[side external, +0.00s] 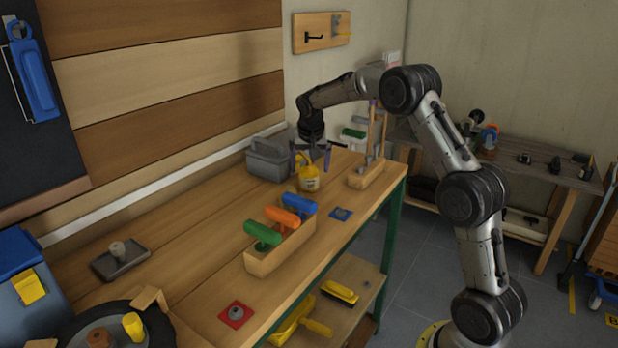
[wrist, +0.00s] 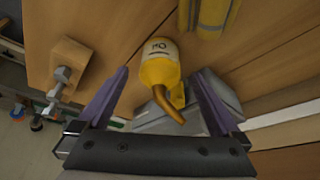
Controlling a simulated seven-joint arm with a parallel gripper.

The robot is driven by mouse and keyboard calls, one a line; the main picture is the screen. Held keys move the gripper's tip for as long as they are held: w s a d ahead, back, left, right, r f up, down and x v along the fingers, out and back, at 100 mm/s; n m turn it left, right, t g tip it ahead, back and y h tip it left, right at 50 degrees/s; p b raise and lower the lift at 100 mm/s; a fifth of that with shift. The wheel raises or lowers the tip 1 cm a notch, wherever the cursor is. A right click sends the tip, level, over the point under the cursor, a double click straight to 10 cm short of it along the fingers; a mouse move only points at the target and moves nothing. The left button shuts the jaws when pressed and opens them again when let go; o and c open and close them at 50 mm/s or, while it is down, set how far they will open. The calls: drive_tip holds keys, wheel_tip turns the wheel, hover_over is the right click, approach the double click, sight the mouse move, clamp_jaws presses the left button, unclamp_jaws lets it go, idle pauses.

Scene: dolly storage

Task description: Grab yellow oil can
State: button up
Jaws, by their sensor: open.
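The yellow oil can (side external: 309,180) stands upright on the wooden workbench, near its far end. In the wrist view the oil can (wrist: 160,66) shows its label and a bent spout that points down toward the gripper's palm. My gripper (side external: 312,158) is directly above and around the upper part of the can in the side view, pointing down. In the wrist view my gripper (wrist: 160,95) has its two purple fingers spread wide. The can's spout and lower body lie between them, with gaps on both sides. The fingers do not appear to touch the can.
A grey toolbox (side external: 268,160) stands left of the can. A wooden block with upright posts (side external: 366,176) is to its right. A wooden box with green, orange and blue handles (side external: 280,250) sits in front. A blue square (side external: 341,214) lies nearby.

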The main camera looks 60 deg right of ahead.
sight(309, 177)
drive_tip(key=shift+x, duration=3.05)
drive_tip(key=shift+w+r, duration=0.15)
drive_tip(key=c, duration=1.5)
